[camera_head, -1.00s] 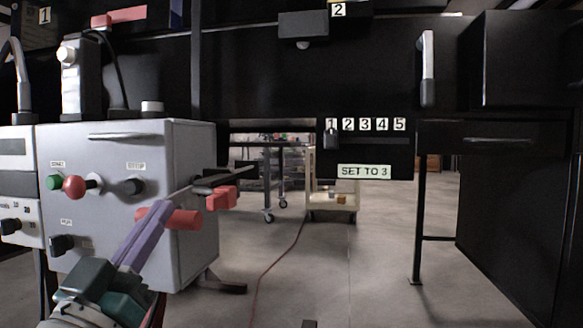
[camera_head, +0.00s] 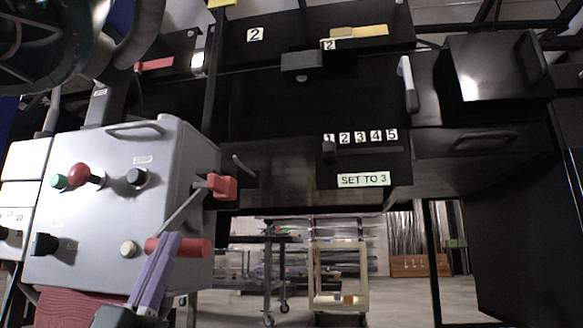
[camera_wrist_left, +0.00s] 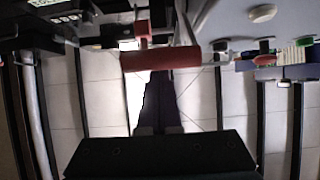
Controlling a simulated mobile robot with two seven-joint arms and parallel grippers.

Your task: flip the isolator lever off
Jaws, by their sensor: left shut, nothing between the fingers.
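A red cylindrical grip (camera_head: 196,248) sits low at the right front edge of the grey cabinet (camera_head: 105,215); it looks like the isolator lever's handle. A thin metal rod (camera_head: 182,211) slants from near it up to a red block (camera_head: 222,186) on the cabinet's side. My left gripper (camera_head: 171,240) is shut and empty, with its purple fingers overlapping the grip's left part. In the left wrist view the red grip (camera_wrist_left: 160,61) lies across the shut fingertips (camera_wrist_left: 160,76); I cannot tell whether they touch. My right gripper is not in view.
The cabinet front carries a red knob (camera_head: 79,174), a green button (camera_head: 58,181) and black knobs (camera_head: 136,177). A dark panel with a numbered slider (camera_head: 329,151) and a "SET TO 3" label (camera_head: 363,180) stands to the right. A cart (camera_head: 338,275) stands beyond.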

